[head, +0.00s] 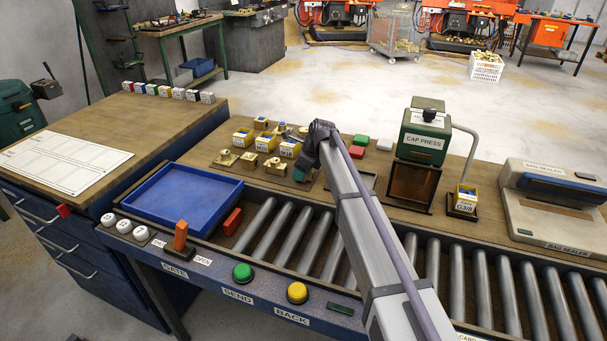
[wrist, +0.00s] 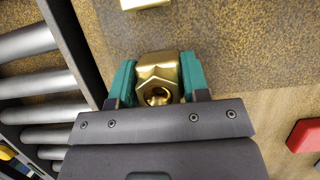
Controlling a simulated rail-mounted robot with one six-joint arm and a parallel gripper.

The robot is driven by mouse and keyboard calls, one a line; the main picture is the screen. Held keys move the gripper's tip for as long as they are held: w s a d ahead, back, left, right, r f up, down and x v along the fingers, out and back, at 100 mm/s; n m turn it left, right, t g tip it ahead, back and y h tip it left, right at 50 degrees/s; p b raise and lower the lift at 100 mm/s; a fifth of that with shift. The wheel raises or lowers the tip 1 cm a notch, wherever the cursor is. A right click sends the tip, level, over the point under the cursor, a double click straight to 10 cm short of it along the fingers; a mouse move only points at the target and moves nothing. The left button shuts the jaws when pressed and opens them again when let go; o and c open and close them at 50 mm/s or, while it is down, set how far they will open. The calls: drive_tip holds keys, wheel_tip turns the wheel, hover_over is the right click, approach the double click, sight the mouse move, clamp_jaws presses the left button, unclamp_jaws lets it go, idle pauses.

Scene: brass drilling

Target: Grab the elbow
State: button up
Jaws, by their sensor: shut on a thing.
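The brass elbow (wrist: 158,72) shows in the wrist view as a shiny block with a round hole facing me. My gripper (wrist: 158,85) has its teal finger pads on either side of it, shut on it. In the head view my gripper (head: 301,174) is low over the right end of the row of brass parts behind the rollers, and the held elbow is hidden there by the arm. I cannot tell whether the elbow still touches the brown surface beneath.
More brass parts (head: 249,160) stand left of my gripper, with yellow labelled bins (head: 266,142) behind. A blue tray (head: 172,196) lies at the left of the roller conveyor (head: 477,286). Red (head: 356,152) and green blocks and the cap press (head: 420,137) stand to the right.

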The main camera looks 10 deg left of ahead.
clamp_jaws()
wheel_tip(320, 180, up, 10)
drive_tip(key=p, duration=1)
drive_tip(key=shift+d+r, duration=0.1)
